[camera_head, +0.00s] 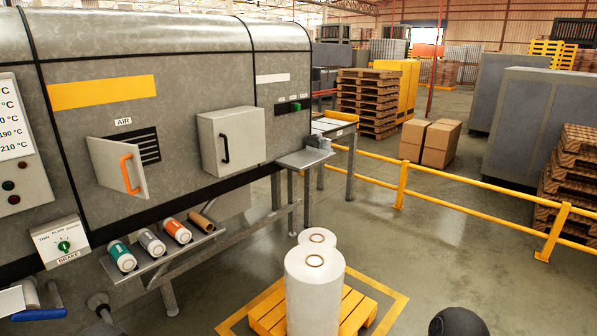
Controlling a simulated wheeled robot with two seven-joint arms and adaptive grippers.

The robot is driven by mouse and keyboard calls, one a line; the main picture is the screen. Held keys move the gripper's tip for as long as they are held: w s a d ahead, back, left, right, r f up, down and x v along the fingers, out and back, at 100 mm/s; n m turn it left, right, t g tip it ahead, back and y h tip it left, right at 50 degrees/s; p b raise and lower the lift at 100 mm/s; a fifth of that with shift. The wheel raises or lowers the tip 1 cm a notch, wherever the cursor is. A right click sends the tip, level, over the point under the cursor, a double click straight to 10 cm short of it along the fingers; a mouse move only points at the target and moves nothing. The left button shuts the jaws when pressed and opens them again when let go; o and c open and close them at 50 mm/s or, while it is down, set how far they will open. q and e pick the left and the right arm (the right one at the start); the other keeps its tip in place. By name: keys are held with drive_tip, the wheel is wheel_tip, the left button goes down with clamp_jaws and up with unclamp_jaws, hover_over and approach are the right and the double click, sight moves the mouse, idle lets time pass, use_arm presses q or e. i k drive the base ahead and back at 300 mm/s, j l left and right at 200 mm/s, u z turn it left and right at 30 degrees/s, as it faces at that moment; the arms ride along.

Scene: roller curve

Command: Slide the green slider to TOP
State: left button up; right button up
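A small green block (296,106), which looks like the green slider, sits toward the right end of a short black strip (282,108) on the grey machine's front, right of the middle. It is small in the picture, and no TOP marking can be read near it. Neither of my grippers can be made out in the head view.
The machine (190,80) has an ajar flap with an orange handle (131,173) and a protruding grey box door (231,140). Several rolls lie on a low shelf (150,262). White film rolls (314,295) stand on a yellow pallet. A yellow rail (480,183) crosses the right.

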sight(294, 106)
drive_tip(key=i+l+z, duration=0.25)
drive_tip(key=l+z, duration=0.15)
drive_tip(key=i+l+z, duration=0.75)
drive_tip(key=i+z, duration=0.4)
drive_tip(key=i+l, duration=0.1)
drive_tip(key=i, duration=1.8)
drive_tip(key=i+j+u, duration=0.1)
drive_tip(key=i+u, duration=0.2)
drive_tip(key=i, duration=0.2)
drive_tip(key=i+u, duration=0.35)
drive_tip(key=i+l+u, duration=0.3)
drive_tip(key=i, duration=0.3)
drive_tip(key=i+l+u, duration=0.15)
drive_tip(key=i+u, duration=0.2)
drive_tip(key=i, duration=0.15)
